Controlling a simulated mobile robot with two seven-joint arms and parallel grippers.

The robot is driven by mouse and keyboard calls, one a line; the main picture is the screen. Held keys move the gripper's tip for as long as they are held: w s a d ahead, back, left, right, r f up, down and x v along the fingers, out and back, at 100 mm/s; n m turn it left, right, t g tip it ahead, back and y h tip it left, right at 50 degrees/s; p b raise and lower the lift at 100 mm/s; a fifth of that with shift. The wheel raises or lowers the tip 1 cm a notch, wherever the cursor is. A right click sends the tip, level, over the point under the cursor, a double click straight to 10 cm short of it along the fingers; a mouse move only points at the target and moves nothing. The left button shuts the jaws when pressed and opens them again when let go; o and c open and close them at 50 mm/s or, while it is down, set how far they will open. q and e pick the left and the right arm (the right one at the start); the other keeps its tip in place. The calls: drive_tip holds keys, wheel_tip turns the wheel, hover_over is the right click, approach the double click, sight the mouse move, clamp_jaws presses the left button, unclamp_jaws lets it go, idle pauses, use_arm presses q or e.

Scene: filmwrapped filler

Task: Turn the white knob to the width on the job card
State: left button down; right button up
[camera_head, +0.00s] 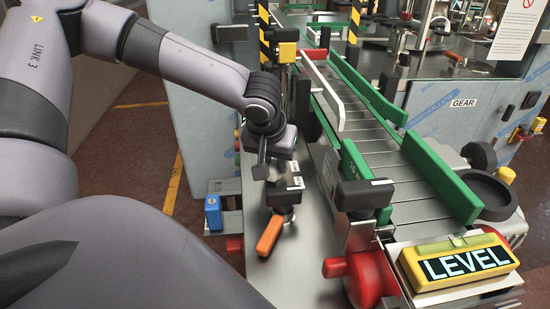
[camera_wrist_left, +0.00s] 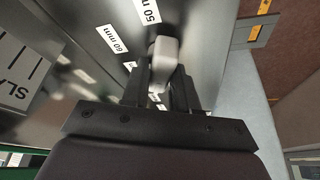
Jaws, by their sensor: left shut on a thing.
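In the left wrist view the white knob (camera_wrist_left: 164,62) sits between the two dark fingers of my left gripper (camera_wrist_left: 161,88), which is shut on it. The knob stands on a shiny metal plate with the width labels "50 mm" (camera_wrist_left: 147,11) and "60 mm" (camera_wrist_left: 113,38). Another label beside the fingers is mostly hidden. In the head view my left gripper (camera_head: 280,168) is down at the near left side of the conveyor, and the knob is hidden there. I cannot make out a job card with a width. My right gripper is not in view.
Green guide rails (camera_head: 438,180) line the conveyor (camera_head: 395,165). A yellow display (camera_head: 461,263) reads "LEVEL", beside a red knob (camera_head: 366,278). A blue block (camera_head: 213,213) is at the left.

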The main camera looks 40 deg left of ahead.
use_arm(q)
drive_tip(key=m+h+p, duration=0.1)
drive_tip(key=m, duration=0.1)
drive_tip(key=m+h+p, duration=0.1)
drive_tip(key=m+p, duration=0.1)
drive_tip(key=m, duration=0.1)
drive_tip(key=shift+r+m, duration=0.2)
drive_tip(key=shift+m, duration=0.1)
drive_tip(key=shift+f+m+h+p, duration=0.1)
drive_tip(key=shift+m+h+p, duration=0.55)
drive_tip(key=shift+m, duration=0.55)
drive_tip(key=shift+m+h, duration=0.25)
drive_tip(key=shift+m, duration=0.55)
drive_tip(key=shift+f+m+h, duration=0.15)
drive_tip(key=shift+m+h, duration=0.25)
drive_tip(key=shift+m, duration=0.8)
drive_tip(key=shift+m+g+b, duration=0.4)
drive_tip(key=shift+m+b, duration=0.15)
drive_tip(key=shift+m, duration=0.25)
drive_tip(key=m+h+b, duration=0.1)
drive_tip(key=m+b, duration=0.1)
drive_tip(key=m, duration=0.1)
drive_tip(key=shift+f+g, duration=0.1)
drive_tip(key=shift+g, duration=0.3)
drive_tip(key=shift+m+g+h+b, duration=0.35)
drive_tip(key=shift+m+b, duration=0.4)
drive_tip(key=shift+m, duration=0.35)
